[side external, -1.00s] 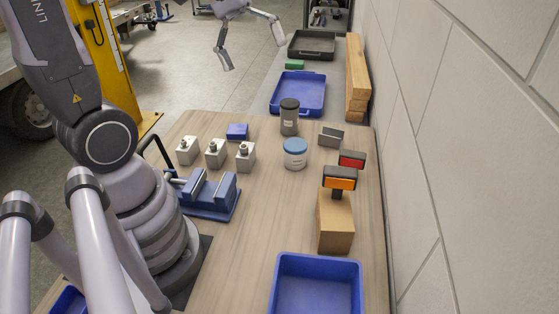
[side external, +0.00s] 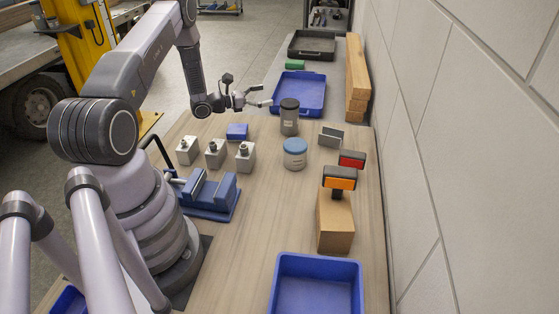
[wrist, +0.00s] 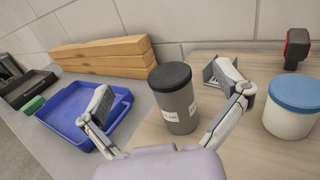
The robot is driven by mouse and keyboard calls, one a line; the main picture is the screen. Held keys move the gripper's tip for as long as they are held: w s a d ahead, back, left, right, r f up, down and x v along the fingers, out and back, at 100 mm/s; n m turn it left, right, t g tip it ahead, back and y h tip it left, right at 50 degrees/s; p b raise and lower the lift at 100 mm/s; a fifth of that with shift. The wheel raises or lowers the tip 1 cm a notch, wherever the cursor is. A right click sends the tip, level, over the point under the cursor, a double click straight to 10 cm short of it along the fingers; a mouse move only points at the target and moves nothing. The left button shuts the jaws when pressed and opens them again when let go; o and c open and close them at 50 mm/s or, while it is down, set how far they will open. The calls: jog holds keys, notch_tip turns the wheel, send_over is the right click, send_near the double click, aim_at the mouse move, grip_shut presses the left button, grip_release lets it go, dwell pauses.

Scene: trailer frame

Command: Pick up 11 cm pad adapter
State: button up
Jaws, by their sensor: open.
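No object carries a readable 11 cm mark, so I cannot tell which one is the pad adapter. Three grey blocks with metal studs on top, left (side external: 187,151), middle (side external: 215,154) and right (side external: 245,157), stand in a row on the wooden table. A dark grey canister with a black lid (side external: 289,119) stands to their right; its white label is too small to read. My gripper (side external: 264,97) is open and empty, raised near the canister at the table's far end. In the wrist view the canister (wrist: 174,102) appears between its spread fingers (wrist: 163,88). The studded blocks are outside that view.
A blue-lidded white jar (side external: 295,154), a grey bracket (side external: 331,137) and a box with an orange-faced device (side external: 340,180) stand at right. A blue vise (side external: 208,194) is near my base. Blue trays lie beyond (side external: 298,92) and in front (side external: 318,285).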

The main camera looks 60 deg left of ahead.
aim_at(290, 111)
notch_tip(290, 111, down, 7)
jog(key=shift+r, duration=0.1)
jog(key=shift+w+d+f, duration=0.1)
jog(key=shift+f, duration=0.3)
jog(key=x, duration=0.7)
jog(key=shift+w+d, duration=0.1)
jog(key=shift+w, duration=0.05)
jog(key=shift+r, duration=0.1)
jog(key=c, duration=1.2)
jog(key=shift+r, duration=0.1)
jog(key=shift+c, duration=0.7)
